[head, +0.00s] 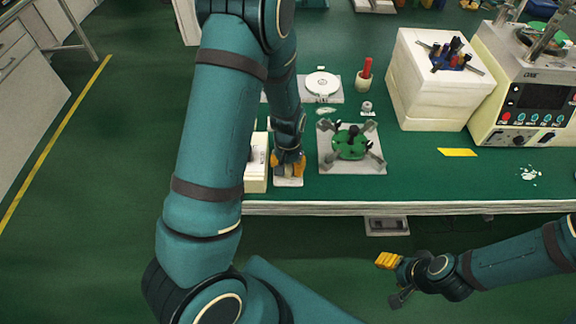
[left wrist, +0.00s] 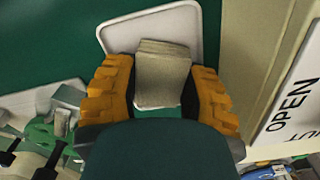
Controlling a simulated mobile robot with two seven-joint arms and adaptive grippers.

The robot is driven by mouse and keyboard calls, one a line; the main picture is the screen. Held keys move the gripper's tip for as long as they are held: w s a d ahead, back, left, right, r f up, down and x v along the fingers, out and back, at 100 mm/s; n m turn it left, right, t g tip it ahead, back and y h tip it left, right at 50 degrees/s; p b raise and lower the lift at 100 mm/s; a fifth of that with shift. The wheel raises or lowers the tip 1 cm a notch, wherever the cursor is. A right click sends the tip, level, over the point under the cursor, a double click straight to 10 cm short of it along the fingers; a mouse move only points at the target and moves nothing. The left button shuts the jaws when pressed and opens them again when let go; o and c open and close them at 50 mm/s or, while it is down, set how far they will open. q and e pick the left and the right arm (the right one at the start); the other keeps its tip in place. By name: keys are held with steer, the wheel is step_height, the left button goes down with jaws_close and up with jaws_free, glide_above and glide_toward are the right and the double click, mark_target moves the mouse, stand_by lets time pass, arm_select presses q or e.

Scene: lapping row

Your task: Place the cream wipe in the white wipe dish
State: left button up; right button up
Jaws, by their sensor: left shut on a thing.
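My left gripper (head: 289,163) reaches down at the left part of the green bench, over the white wipe dish (head: 289,183). In the left wrist view, its orange fingers (left wrist: 163,100) are shut on the cream wipe (left wrist: 163,78), a pale folded block between them. The white dish (left wrist: 119,38) with rounded corners lies beyond the wipe, its near part hidden by wipe and gripper. I cannot tell whether the wipe touches the dish. My right gripper (head: 392,278) hangs in front of the bench, away from the dish; its finger gap is unclear.
A cream box (head: 256,178) with an OPEN label (left wrist: 290,105) stands close beside the dish. On its other side is a grey plate (head: 325,168) with a green fixture (head: 350,145). A red stick in a cup (head: 365,77) and a white box (head: 425,100) stand farther back.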

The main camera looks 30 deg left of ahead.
arm_select(q)
steer(key=shift+f, duration=0.15)
steer(key=o, duration=0.9)
steer(key=shift+r, duration=0.2)
step_height(320, 180, up, 12)
steer(key=p, duration=0.3)
steer(key=shift+f, duration=0.1)
